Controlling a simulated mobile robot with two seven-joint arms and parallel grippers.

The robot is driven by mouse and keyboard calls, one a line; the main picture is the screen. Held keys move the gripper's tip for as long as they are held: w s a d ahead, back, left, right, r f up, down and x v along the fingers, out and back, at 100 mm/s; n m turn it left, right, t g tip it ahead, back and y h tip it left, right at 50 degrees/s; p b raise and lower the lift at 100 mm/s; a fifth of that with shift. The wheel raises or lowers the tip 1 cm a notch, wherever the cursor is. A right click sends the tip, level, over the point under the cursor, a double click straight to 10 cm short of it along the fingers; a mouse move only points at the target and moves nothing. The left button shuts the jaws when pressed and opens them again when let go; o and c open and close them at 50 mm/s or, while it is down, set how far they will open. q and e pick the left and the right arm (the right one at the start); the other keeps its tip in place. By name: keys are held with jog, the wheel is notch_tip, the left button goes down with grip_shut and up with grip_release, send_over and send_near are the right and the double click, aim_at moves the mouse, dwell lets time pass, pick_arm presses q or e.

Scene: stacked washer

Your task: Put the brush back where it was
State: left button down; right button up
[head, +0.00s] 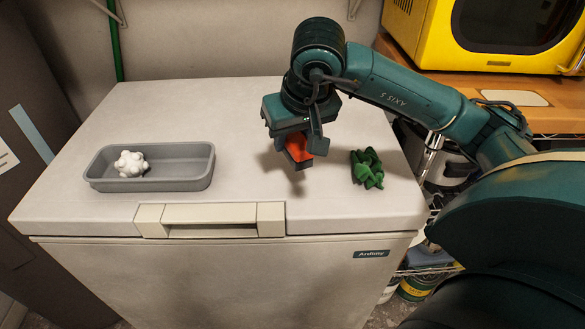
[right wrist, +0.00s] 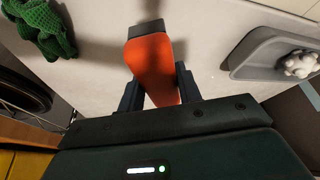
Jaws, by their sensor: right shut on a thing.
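My right gripper (head: 302,152) is shut on an orange object with a dark end, which I take to be the brush (head: 318,143). It is held above the white chest lid, with its shadow on the lid below. In the right wrist view the brush (right wrist: 151,62) sits between the two dark fingers of my right gripper (right wrist: 158,88), dark end pointing away. Its underside is hidden. My left gripper is in neither view.
A grey tray (head: 192,180) on the left of the chest lid (head: 245,110) holds a white lumpy object (head: 130,164). A crumpled dark green object (head: 367,169) lies right of my gripper. The lid between is clear. A yellow microwave (head: 440,35) stands on a wooden counter.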

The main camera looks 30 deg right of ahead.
aim_at(300, 143)
jog(key=shift+f, duration=3.1)
jog(key=shift+f+b, duration=0.15)
jog(key=shift+b, duration=0.2)
jog(key=o, duration=0.9)
jog(key=p+v, duration=0.1)
jog(key=v, duration=1)
jog(key=shift+r, duration=0.45)
jog(key=shift+s+r, duration=0.1)
jog(key=shift+r, duration=0.15)
